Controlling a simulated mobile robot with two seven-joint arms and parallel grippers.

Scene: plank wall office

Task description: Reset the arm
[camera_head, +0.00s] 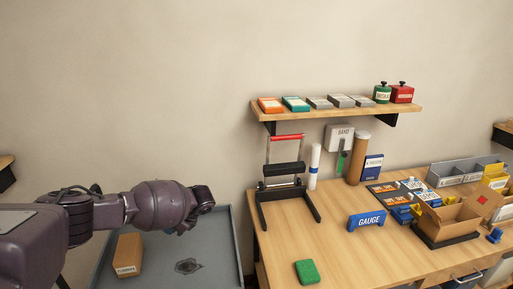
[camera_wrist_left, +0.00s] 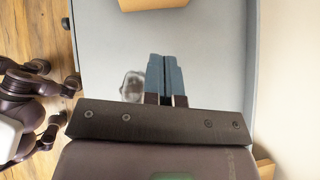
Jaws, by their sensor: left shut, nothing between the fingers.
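My left arm comes in from the left in the head view, and its dark gripper (camera_head: 196,222) hangs over a grey tray-like surface (camera_head: 222,262). In the left wrist view the left gripper (camera_wrist_left: 167,62) has its two blue-grey fingers pressed together with nothing between them. A brown box (camera_head: 128,254) lies on the grey surface, below and left of the gripper. Part of the box shows at the top of the left wrist view (camera_wrist_left: 150,3). My right gripper is not in the head view.
A wooden desk (camera_head: 340,262) stands to the right with a black stand with a red bar (camera_head: 286,170), a green block (camera_head: 307,271), a blue gauge sign (camera_head: 367,221) and an open cardboard box (camera_head: 452,219). A wall shelf (camera_head: 335,112) holds several small boxes. The wall above the arm is clear.

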